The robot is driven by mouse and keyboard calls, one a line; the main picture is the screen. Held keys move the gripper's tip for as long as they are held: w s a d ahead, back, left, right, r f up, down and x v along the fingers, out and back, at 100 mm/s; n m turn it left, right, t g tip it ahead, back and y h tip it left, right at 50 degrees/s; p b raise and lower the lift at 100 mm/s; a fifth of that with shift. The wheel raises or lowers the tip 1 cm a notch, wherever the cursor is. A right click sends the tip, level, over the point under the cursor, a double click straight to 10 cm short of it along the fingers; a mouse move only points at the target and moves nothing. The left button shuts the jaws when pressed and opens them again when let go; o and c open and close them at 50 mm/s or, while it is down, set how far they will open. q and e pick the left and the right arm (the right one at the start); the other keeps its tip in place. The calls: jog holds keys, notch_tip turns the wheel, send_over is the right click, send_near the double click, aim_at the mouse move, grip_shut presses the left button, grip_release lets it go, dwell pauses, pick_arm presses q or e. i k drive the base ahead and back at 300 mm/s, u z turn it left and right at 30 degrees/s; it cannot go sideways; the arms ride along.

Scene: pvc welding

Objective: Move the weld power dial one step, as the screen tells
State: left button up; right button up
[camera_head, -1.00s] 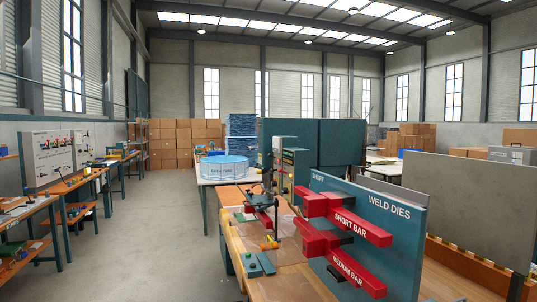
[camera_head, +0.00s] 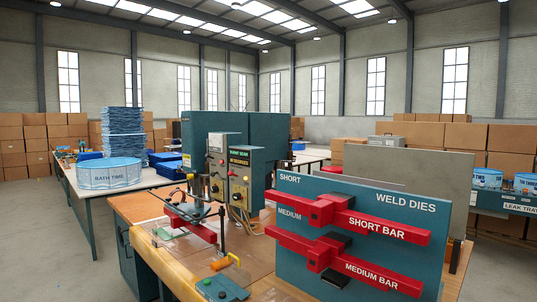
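The welding machine is a teal cabinet (camera_head: 205,130) at the back of the wooden bench (camera_head: 150,208). On its front is a grey control box (camera_head: 242,178) with a dark display strip (camera_head: 240,157) bearing small orange text, too small to read surely, and several small knobs or lamps below. A second grey box (camera_head: 222,160) beside it carries a round dial and a red button. I cannot tell which knob is the weld power dial. A red die bar (camera_head: 192,226) sits under the press. Neither of my grippers is in view.
A teal weld dies board (camera_head: 350,205) with red short (camera_head: 375,226) and medium (camera_head: 365,273) bars stands at the bench's right front, sticking out. Open floor (camera_head: 40,225) lies left.

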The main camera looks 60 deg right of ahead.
aim_at(236, 196)
jog(key=z, duration=1.05)
jog(key=i, duration=1.1)
jog(key=u, duration=0.3)
jog(key=i, duration=1.1)
jog(key=z, duration=2.55)
